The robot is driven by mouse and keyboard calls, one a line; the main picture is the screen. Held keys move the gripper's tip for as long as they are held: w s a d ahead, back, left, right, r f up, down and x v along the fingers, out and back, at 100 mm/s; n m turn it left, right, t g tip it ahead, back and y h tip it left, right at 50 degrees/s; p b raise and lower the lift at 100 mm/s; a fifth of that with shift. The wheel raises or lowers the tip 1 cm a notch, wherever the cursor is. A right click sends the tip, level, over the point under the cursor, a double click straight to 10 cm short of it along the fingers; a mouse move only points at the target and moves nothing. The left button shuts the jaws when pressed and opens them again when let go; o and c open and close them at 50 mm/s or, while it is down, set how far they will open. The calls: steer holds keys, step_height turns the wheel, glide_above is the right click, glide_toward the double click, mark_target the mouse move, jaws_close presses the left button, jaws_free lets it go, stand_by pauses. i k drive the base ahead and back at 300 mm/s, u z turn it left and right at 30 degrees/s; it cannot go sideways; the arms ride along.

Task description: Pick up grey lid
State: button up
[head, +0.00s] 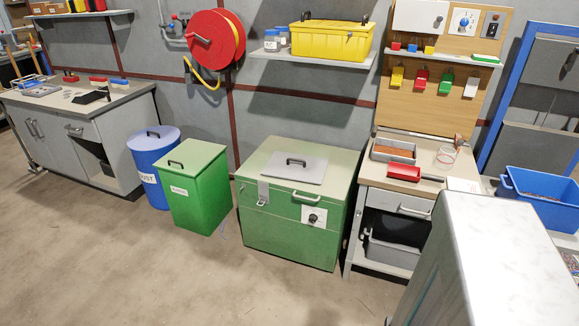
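The grey lid (290,172) is a flat square plate with a dark handle (296,161) on top. It lies on the top of a green chest (262,226) in the middle of the head view, and its handle is unobstructed. The chest has a pale handle, a latch and a dark knob on its front. My gripper is not in view.
A green bin (198,199) and a blue drum (150,188) with closed lids stand left of the chest. A workbench (401,182) with a red scoop (416,175) stands right. A shelf with a yellow toolbox (331,44) hangs above. Floor in front is clear.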

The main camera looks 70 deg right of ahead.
mark_target(302, 168)
steer(key=z, duration=0.3)
steer(key=i, duration=0.75)
steer(key=z, duration=0.75)
steer(key=i, duration=0.55)
steer(key=z, duration=0.3)
